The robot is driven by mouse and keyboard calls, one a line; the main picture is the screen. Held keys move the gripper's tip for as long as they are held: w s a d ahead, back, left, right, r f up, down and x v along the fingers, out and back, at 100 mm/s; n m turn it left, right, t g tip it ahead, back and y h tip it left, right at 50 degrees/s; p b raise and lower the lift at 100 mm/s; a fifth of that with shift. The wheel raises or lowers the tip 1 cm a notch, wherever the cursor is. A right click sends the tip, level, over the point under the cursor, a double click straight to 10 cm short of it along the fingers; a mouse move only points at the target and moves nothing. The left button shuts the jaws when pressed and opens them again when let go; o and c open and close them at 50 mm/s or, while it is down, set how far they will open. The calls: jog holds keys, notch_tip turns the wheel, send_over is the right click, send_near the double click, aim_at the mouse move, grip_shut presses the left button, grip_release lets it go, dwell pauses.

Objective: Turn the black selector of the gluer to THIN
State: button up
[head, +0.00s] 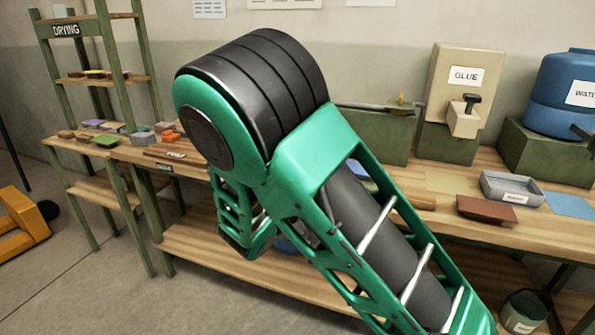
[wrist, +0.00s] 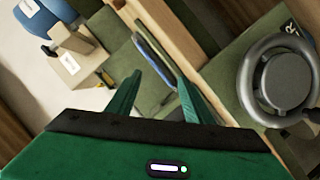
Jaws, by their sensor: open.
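The gluer (head: 441,82) is a beige box with a GLUE label on a green base, on the bench at the right in the head view. A black T-shaped part, which looks like the selector (head: 472,99), sits on its beige front block. In the wrist view, the gluer (wrist: 87,60) is tilted at the upper left, beyond the fingers. A small dark part shows near it, too small to identify; no THIN marking is legible. My gripper (wrist: 160,77) is open with nothing between its green fingers, apart from the gluer. In the head view my arm hides it.
A blue water tank (head: 566,88) stands right of the gluer. A grey tray (head: 511,188) and brown block (head: 487,209) lie in front. A grey handwheel (wrist: 282,75) is right of my fingers. A drying rack (head: 108,62) stands at the left.

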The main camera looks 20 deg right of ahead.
jog(key=w+a+r+n+t+y, duration=0.1)
jog(key=w+a+r+n+t, duration=0.15)
jog(key=a+t, duration=0.7)
jog(key=w+d+g, duration=0.1)
jog(key=w, duration=0.2)
jog(key=w+d+g, duration=0.1)
jog(key=w, duration=0.2)
jog(key=w+d+n+g, duration=0.1)
jog(key=w+g, duration=0.1)
jog(key=w, duration=0.1)
jog(key=shift+d+f, duration=0.1)
jog(key=shift+f, duration=0.1)
jog(key=c, duration=1)
